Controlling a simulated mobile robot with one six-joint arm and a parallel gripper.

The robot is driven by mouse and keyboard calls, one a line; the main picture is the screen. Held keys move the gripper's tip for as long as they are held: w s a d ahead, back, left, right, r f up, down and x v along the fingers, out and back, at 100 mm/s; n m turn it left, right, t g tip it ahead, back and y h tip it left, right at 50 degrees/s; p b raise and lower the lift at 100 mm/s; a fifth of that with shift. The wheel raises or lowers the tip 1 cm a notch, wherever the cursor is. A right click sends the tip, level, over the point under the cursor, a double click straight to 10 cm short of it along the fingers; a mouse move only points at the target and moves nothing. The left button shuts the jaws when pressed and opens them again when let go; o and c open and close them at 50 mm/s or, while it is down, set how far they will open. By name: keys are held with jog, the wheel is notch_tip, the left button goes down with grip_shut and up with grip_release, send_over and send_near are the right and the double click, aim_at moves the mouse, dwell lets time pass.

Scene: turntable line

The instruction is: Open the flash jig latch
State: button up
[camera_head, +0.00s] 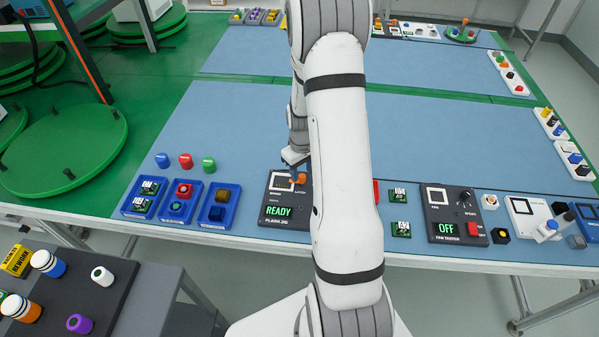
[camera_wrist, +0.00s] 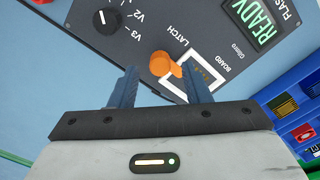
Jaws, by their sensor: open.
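The flash jig (camera_head: 272,222) is a dark box near the table's front edge, partly hidden by my arm. Its green display (camera_wrist: 254,19) reads READY. The orange latch (camera_wrist: 160,64) has a round knob and a short arm reaching over the edge of the white-framed board bay (camera_wrist: 206,75); it also shows in the head view (camera_head: 299,178). My gripper (camera_wrist: 159,72) is open and empty, its two blue-grey fingers pointing at the jig with the latch between their tips in the picture. I cannot tell whether they touch it.
A selector dial (camera_wrist: 108,17) marked V2 and V3 sits beside the latch. Blue trays (camera_head: 220,219) stand left of the jig. Small green boards (camera_head: 400,229) and a dark tester (camera_head: 453,237) reading OFF stand to the right. The blue table behind is largely clear.

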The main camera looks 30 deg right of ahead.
jog(key=shift+f, duration=0.75)
jog(key=shift+c, duration=0.4)
grip_shut()
jog(key=c, duration=0.8)
grip_release()
jog(key=shift+a, duration=0.2)
jog(key=shift+c, duration=0.2)
jog(key=shift+d, duration=0.1)
grip_shut()
